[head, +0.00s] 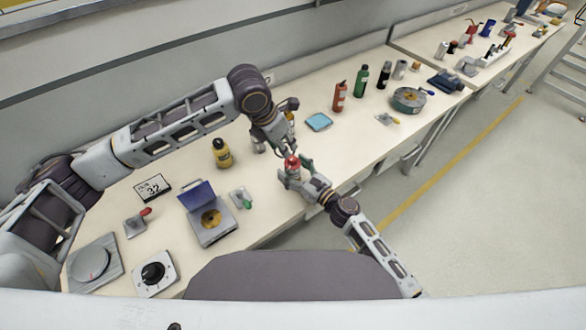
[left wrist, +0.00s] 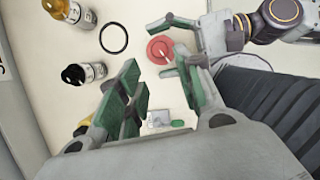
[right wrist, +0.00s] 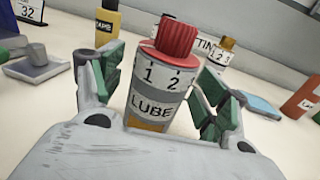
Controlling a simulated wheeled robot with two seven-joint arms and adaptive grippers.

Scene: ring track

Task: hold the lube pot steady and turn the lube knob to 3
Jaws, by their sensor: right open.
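The lube pot (right wrist: 152,108) stands upright on the bench, labelled LUBE, with 1 and 2 showing on its collar. Its red knob (right wrist: 176,38) is on top; I cannot tell which number it is set to. The red knob (head: 292,161) also shows in the head view and in the left wrist view (left wrist: 160,49). My right gripper (right wrist: 160,85) is open, with its fingers on either side of the pot and no clear grip. My left gripper (head: 284,147), just behind the pot, is open and empty; its fingers (left wrist: 160,88) are apart, short of the knob.
A yellow bottle (head: 221,153) and a small pot (head: 258,144) stand left of the lube pot. A blue-lidded box (head: 211,219) is nearer. The bench's front edge is close to my right arm.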

